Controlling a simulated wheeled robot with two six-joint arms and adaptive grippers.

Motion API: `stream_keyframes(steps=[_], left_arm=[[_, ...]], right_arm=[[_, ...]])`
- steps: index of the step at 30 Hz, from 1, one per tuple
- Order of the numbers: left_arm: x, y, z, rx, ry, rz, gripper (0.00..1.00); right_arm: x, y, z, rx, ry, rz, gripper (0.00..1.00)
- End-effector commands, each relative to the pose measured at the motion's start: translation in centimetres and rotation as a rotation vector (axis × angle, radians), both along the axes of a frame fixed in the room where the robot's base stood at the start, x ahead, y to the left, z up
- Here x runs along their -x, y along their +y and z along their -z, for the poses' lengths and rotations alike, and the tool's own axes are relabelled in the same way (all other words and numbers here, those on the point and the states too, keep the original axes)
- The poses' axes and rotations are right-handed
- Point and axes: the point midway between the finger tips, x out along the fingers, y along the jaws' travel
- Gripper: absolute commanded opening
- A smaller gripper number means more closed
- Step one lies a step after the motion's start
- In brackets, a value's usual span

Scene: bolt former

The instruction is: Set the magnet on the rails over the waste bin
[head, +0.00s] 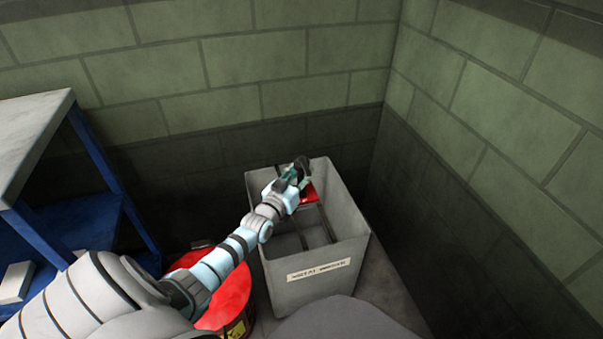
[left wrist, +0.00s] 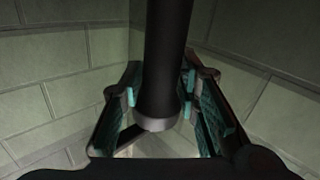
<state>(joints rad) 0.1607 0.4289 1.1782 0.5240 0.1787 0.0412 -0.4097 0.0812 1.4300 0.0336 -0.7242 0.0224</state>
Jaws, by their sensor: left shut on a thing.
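The magnet shows as a red block (head: 309,195) at the far end of the grey waste bin (head: 318,289), partly hidden by my left gripper (head: 294,178). Two dark rails (head: 325,222) run lengthwise in the bin's opening. The magnet is over the rails; I cannot tell whether it touches them. In the left wrist view my left gripper (left wrist: 160,100) is shut on a dark round bar (left wrist: 162,60) with a grey end, apparently the magnet's handle. My right gripper is not in view.
A red drum (head: 222,290) stands left of the bin, under my left arm. A blue shelf unit (head: 105,165) with a grey top is at the left. Green block walls (head: 480,110) meet in a corner close behind and right of the bin.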

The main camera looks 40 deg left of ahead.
Motion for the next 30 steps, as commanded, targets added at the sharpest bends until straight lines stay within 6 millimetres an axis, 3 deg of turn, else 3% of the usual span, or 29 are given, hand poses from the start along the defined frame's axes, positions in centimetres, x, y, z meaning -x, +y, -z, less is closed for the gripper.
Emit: stream_keyframes(steps=[6,7,11,23,30], left_arm=[[-0.1,0.0,-0.2,-0.001,-0.004,0.0,0.0],[-0.1,0.0,-0.2,-0.001,-0.004,0.0,0.32],[0.0,0.0,-0.2,-0.001,-0.004,0.0,0.52],[0.6,-0.1,0.1,-0.002,0.001,0.0,0.52],[4.7,-0.9,0.0,0.0,0.003,0.003,0.52]], right_arm=[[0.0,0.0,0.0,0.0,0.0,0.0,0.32],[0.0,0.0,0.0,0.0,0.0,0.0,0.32],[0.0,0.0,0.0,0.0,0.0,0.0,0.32],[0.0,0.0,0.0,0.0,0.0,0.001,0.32],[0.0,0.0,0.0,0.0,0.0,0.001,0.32]])
